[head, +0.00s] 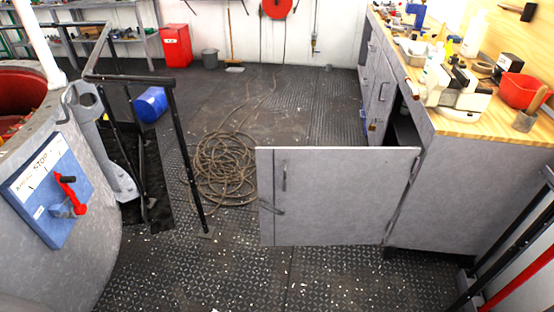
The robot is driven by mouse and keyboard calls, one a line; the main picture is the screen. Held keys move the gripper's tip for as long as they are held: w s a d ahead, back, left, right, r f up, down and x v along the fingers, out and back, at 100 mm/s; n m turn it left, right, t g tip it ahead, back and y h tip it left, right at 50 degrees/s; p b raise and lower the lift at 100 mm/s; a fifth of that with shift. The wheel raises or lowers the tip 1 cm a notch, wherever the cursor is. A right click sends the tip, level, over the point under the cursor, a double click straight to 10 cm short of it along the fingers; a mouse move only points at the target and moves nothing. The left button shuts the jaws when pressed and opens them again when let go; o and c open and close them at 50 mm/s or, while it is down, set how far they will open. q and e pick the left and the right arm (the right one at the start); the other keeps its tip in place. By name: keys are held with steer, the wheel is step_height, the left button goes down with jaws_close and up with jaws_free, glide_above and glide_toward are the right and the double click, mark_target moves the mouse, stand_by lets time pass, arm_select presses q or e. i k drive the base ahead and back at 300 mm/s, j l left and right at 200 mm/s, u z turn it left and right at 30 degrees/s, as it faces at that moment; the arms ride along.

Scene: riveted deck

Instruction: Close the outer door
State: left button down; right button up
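A flat grey door (335,198) stands swung open from the end of the grey workbench cabinet (470,190). Its right edge is beside the cabinet's near corner, and its left edge reaches out over the deck. A slim vertical handle (284,177) is near the door's left edge, on the face toward me. A dark gap (402,122) shows in the cabinet front behind the door; most of the inside is hidden. Neither of my grippers is in view.
A coiled rope (225,170) lies on the deck left of the door. A black railing (188,160) and a blue lever panel (55,190) stand at left. Tools and a red bowl (524,90) crowd the wooden worktop. Deck before the door is clear.

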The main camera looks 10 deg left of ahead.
mark_target(329, 195)
steer(key=i+l+u, duration=0.15)
steer(key=i+l, duration=0.35)
steer(key=i+l+u, duration=0.15)
steer(key=i+l, duration=0.25)
steer(key=l, duration=0.25)
